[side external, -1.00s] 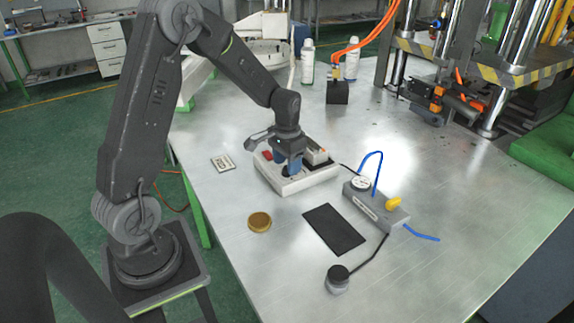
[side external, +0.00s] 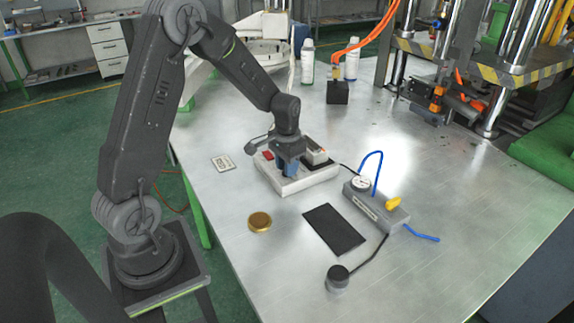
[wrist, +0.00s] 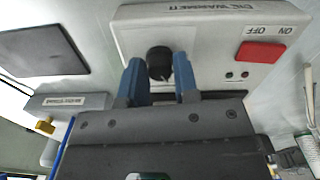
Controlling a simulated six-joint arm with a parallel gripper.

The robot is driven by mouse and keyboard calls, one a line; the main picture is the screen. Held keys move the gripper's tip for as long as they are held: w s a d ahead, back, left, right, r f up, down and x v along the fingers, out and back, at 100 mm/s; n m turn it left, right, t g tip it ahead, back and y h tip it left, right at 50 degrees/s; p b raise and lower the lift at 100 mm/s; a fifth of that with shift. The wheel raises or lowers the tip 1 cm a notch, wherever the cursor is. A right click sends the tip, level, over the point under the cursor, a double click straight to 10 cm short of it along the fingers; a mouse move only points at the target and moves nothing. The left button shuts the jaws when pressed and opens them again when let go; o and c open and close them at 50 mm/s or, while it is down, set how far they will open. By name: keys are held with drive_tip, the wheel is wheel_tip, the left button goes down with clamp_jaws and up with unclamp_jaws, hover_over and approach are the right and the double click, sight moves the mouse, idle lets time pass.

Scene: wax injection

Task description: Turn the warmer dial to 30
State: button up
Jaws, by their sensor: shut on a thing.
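The warmer is a white box (wrist: 215,40) lettered "DIE WARMER", upside down in the wrist view; it also shows on the metal table in the side view (side external: 292,186). Its black dial (wrist: 159,62) has a pale pointer mark toward the bottom of the wrist view. My gripper (wrist: 161,76) has its blue fingers on both sides of the dial, shut on it. In the side view my gripper (side external: 289,165) points down onto the box and hides the dial. The dial's scale numbers cannot be read.
A red ON/OFF switch (wrist: 262,52) sits beside the dial. A black mat (side external: 334,229), a gold round tin (side external: 259,221) and a grey block with a gauge and blue tube (side external: 378,210) lie nearby. The table between them is clear.

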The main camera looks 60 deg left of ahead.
drive_tip(key=shift+n, duration=0.3)
drive_tip(key=n, duration=1.1)
drive_tip(key=shift+n, duration=0.4)
idle(0.4)
drive_tip(key=o, duration=0.9)
drive_tip(key=shift+r, duration=0.1)
wheel_tip(320, 180, up, 14)
